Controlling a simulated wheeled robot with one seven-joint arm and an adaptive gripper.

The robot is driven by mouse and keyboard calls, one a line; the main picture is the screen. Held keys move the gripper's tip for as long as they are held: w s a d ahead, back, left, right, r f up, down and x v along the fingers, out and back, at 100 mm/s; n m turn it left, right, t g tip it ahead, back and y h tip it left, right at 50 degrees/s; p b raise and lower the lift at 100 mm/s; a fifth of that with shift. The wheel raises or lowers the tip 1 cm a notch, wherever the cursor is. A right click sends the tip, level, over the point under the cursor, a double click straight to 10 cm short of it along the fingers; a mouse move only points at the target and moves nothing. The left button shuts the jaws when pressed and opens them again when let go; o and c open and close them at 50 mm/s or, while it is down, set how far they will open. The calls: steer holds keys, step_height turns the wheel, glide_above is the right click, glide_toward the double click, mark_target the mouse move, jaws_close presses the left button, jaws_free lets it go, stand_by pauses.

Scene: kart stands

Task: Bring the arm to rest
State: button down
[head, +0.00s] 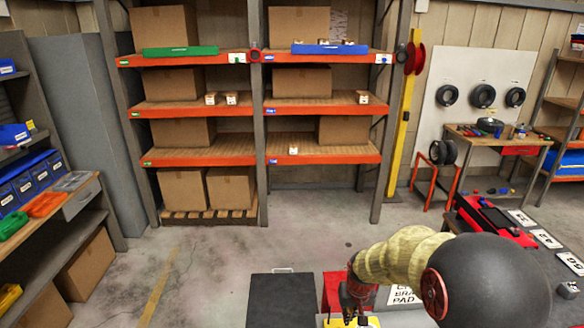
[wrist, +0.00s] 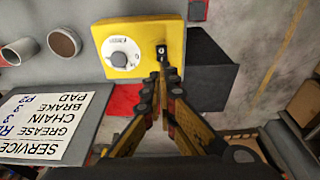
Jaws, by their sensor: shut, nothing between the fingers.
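My arm (head: 400,262) reaches in from the lower right of the head view, bent down toward the work surface at the bottom edge. My gripper (wrist: 163,82) is shut and empty, its two fingers meeting at the tips in the wrist view. The tips point at a small black part on a yellow box (wrist: 137,25), which also carries a round grey knob on a white dial (wrist: 119,59). I cannot tell whether the tips touch the box. In the head view the box (head: 370,322) is mostly cut off by the bottom edge, and my gripper (head: 352,312) partly shows above it.
A dark block (wrist: 212,70) stands beside the yellow box. A printed service sign (wrist: 45,120) and two cups (wrist: 64,42) are on the other side. Orange shelving (head: 205,155) with cartons stands at the back. Open floor (head: 215,265) lies before it.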

steer(key=s+r+t+b, duration=0.1)
steer(key=s+r+b, duration=0.2)
steer(key=s, duration=0.6)
steer(key=s+r+t+b, duration=0.1)
steer(key=s+r+b, duration=0.3)
steer(key=s+b, duration=0.3)
steer(key=s+r+t+b, duration=0.1)
steer(key=s+r+b, duration=0.3)
steer(key=s, duration=0.7)
steer(key=shift+s+a+b, duration=0.2)
steer(key=shift+s+b, duration=0.15)
steer(key=shift+b, duration=0.3)
steer(key=shift+r, duration=0.15)
